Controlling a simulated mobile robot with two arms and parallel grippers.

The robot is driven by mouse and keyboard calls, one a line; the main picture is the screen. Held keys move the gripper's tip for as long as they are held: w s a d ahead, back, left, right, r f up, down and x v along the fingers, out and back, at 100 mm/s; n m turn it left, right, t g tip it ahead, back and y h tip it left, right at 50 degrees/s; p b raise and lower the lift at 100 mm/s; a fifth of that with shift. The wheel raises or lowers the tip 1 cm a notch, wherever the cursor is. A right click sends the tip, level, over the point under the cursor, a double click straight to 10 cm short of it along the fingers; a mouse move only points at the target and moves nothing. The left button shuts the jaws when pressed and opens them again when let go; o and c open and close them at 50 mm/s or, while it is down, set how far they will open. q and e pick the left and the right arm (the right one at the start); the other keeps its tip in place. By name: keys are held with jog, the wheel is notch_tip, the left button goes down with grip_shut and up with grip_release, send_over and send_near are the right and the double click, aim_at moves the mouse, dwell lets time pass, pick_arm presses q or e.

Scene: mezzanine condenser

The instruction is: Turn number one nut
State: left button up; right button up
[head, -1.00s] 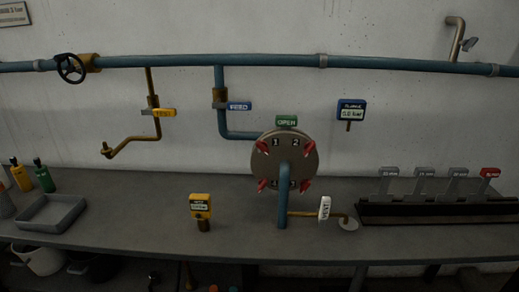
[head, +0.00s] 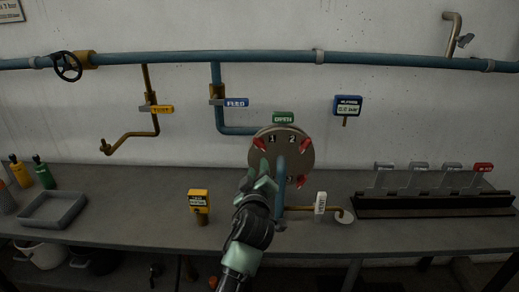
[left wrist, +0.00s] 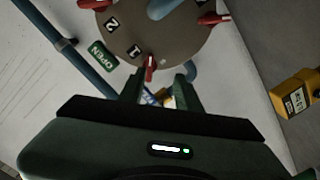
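The round brown flange cover (head: 283,160) hangs on the blue pipe, with a green OPEN tag (head: 283,118) above it. The number one nut (head: 260,144) is red, at the upper left beside label 1. It also shows in the left wrist view (left wrist: 150,68). The red number two nut (head: 305,145) is at the upper right, another red nut (head: 302,181) at the lower right. The lower left is hidden by my left gripper (head: 259,173). That gripper is open, just below nut one.
A blue pipe (head: 282,185) stands in front of the flange, close to my gripper. A white-tagged valve handle (head: 320,203) and a yellow meter (head: 198,202) flank it on the bench. Grey and red-headed tools (head: 482,168) stand in a rack at the right.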

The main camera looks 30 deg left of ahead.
aim_at(260, 147)
pick_arm(q)
jog(key=shift+n, duration=0.4)
jog(key=w+a, duration=0.1)
jog(key=w, duration=0.1)
jog(key=w+a+r+p, duration=0.1)
jog(key=w+a, duration=0.1)
jog(key=w, duration=0.1)
jog(key=w+a+r+p, duration=0.1)
jog(key=w, duration=0.1)
jog(key=shift+w+a, duration=0.2)
jog(key=shift+w, duration=0.05)
jog(key=shift+f, duration=0.1)
jog(key=shift+y, duration=0.3)
grip_shut()
